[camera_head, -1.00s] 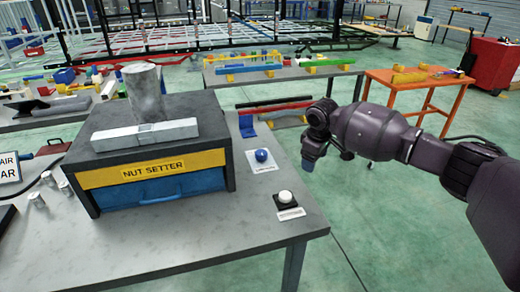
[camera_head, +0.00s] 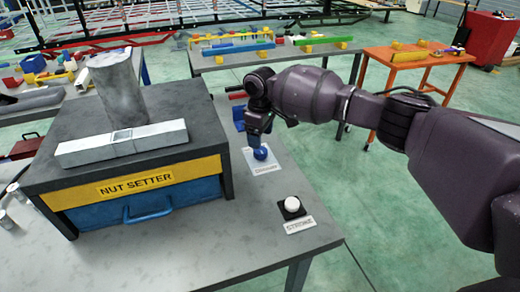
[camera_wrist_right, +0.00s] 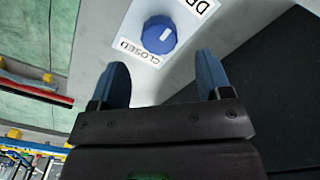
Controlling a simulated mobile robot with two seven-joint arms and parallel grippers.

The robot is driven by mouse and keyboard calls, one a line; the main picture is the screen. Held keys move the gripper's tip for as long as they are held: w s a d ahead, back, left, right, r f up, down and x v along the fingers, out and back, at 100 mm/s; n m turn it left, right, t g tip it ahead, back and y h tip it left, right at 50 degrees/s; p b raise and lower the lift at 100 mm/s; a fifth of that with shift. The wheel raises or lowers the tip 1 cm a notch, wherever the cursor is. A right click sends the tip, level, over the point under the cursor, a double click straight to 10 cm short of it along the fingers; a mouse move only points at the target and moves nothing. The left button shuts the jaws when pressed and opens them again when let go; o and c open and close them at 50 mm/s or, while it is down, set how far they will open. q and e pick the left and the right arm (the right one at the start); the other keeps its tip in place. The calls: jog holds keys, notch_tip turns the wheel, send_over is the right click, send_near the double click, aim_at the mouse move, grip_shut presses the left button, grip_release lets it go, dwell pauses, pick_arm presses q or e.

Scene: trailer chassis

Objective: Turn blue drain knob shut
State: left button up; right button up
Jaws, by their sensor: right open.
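The blue drain knob (camera_head: 261,153) sits on a white label on the grey table, right of the nut setter. In the right wrist view the round knob (camera_wrist_right: 159,35) has a white mark on top, and the label beside it reads CLOSED and part of another word. My right gripper (camera_head: 254,141) is just above and behind the knob in the head view. In the wrist view its two blue fingers (camera_wrist_right: 162,75) are spread apart and empty, with the knob ahead of the gap and not between them. My left gripper is not in view.
The nut setter box (camera_head: 130,190) with its blue drawer stands left of the knob. A white STROKE button (camera_head: 292,205) is in front of it, near the table's right edge. An orange table (camera_head: 415,58) stands at the back right.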

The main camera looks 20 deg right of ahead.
aim_at(260, 154)
notch_tip(260, 154, down, 6)
jog(key=shift+r+b, duration=0.1)
jog(key=shift+b, duration=0.2)
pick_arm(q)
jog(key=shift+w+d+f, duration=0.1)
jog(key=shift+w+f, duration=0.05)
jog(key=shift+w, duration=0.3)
pick_arm(e)
jog(key=c, duration=0.9)
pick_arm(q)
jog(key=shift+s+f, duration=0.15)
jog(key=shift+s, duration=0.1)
